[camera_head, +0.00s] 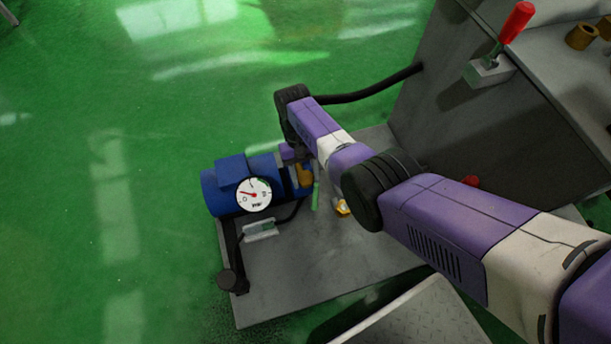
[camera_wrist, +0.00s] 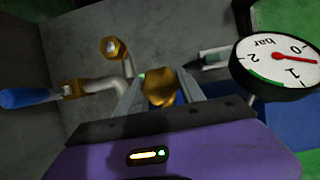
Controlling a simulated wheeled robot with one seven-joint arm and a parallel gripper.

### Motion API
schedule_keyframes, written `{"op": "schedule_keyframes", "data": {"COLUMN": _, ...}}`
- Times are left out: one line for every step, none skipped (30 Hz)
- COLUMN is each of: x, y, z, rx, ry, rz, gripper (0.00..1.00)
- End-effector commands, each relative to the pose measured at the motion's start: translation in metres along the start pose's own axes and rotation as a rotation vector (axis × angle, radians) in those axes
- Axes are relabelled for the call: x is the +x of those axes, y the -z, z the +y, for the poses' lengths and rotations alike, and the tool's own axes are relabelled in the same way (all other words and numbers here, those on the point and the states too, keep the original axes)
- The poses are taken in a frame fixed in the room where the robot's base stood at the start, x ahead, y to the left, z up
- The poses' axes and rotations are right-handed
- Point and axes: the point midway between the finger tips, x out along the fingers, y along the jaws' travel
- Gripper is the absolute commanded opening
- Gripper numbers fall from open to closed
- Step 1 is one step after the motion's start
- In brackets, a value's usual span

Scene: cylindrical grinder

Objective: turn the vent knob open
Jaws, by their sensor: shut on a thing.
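The vent knob appears to be the brass, faceted knob (camera_wrist: 160,88) between my fingers in the wrist view. My gripper (camera_wrist: 161,92) is shut on it, with one grey finger on each side. What lies under the knob is hidden by the knob and fingers. In the head view my gripper (camera_head: 296,158) reaches down beside the blue cylindrical unit (camera_head: 215,192), and my arm covers much of this area. A round white gauge (camera_head: 254,194) sits on the front of the unit; it also shows in the wrist view (camera_wrist: 275,64), its red needle near 0.
In the wrist view, a second brass fitting (camera_wrist: 113,48) and a blue-handled valve (camera_wrist: 22,98) stand left of my gripper. A grey base plate (camera_head: 290,285) lies below. A black hose (camera_head: 365,93) runs to the grey machine body (camera_head: 445,110). Green floor is open to the left.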

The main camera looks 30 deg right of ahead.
Motion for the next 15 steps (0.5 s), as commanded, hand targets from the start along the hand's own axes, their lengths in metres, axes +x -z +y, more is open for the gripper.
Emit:
{"op": "schedule_keyframes", "data": {"x": 0.0002, "y": -0.0002, "z": 0.0002, "rx": -0.004, "ry": -0.002, "rz": -0.001, "gripper": 0.06}}
{"op": "schedule_keyframes", "data": {"x": 0.0002, "y": -0.0002, "z": 0.0002, "rx": -0.005, "ry": -0.003, "rz": -0.001, "gripper": 0.06}}
{"op": "schedule_keyframes", "data": {"x": 0.0002, "y": -0.0002, "z": 0.0002, "rx": -0.005, "ry": -0.003, "rz": -0.001, "gripper": 0.06}}
{"op": "schedule_keyframes", "data": {"x": 0.0002, "y": -0.0002, "z": 0.0002, "rx": -0.005, "ry": -0.003, "rz": -0.001, "gripper": 0.06}}
{"op": "schedule_keyframes", "data": {"x": 0.0002, "y": -0.0002, "z": 0.0002, "rx": -0.005, "ry": -0.003, "rz": -0.001, "gripper": 0.06}}
{"op": "schedule_keyframes", "data": {"x": 0.0002, "y": -0.0002, "z": 0.0002, "rx": -0.005, "ry": -0.003, "rz": 0.000, "gripper": 0.06}}
{"op": "schedule_keyframes", "data": {"x": 0.0002, "y": -0.0002, "z": 0.0002, "rx": -0.005, "ry": -0.003, "rz": 0.000, "gripper": 0.06}}
{"op": "schedule_keyframes", "data": {"x": 0.0002, "y": -0.0002, "z": 0.0002, "rx": -0.005, "ry": -0.003, "rz": 0.000, "gripper": 0.06}}
{"op": "schedule_keyframes", "data": {"x": 0.0002, "y": -0.0002, "z": 0.0002, "rx": -0.005, "ry": -0.003, "rz": 0.000, "gripper": 0.06}}
{"op": "schedule_keyframes", "data": {"x": 0.0002, "y": -0.0002, "z": 0.0002, "rx": -0.005, "ry": -0.003, "rz": 0.000, "gripper": 0.06}}
{"op": "schedule_keyframes", "data": {"x": 0.0002, "y": -0.0002, "z": 0.0002, "rx": -0.005, "ry": -0.003, "rz": 0.000, "gripper": 0.06}}
{"op": "schedule_keyframes", "data": {"x": 0.0002, "y": -0.0002, "z": 0.0002, "rx": -0.005, "ry": -0.003, "rz": 0.000, "gripper": 0.54}}
{"op": "schedule_keyframes", "data": {"x": 0.0002, "y": -0.0001, "z": 0.0002, "rx": -0.005, "ry": -0.003, "rz": 0.000, "gripper": 0.60}}
{"op": "schedule_keyframes", "data": {"x": 0.0002, "y": -0.0002, "z": 0.0002, "rx": -0.004, "ry": -0.003, "rz": 0.000, "gripper": 0.66}}
{"op": "schedule_keyframes", "data": {"x": 0.0002, "y": -0.0001, "z": 0.0001, "rx": -0.004, "ry": -0.002, "rz": 0.000, "gripper": 0.68}}
